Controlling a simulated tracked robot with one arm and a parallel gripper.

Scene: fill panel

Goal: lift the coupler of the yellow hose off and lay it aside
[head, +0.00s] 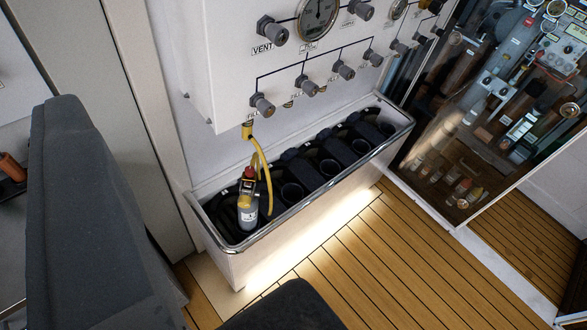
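The yellow hose (256,160) hangs from a yellow fitting (247,131) under the lower left corner of the white panel. It runs down in a loop to a small cylinder (247,217) with a white and yellow body, in the left end of the trough. The coupler (248,186) appears as a small yellow and dark piece at the top of this cylinder, beside a red part (250,173). It looks seated there, but the join is too small to make out. I cannot make out my gripper in this view.
The trough (232,250) has a metal rim and several dark, empty round holders to the right. Gauges and knobs sit on the panel (225,60) above. A dark padded shape (85,210) fills the left; another (285,308) shows at bottom. Plank floor (370,260) is clear.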

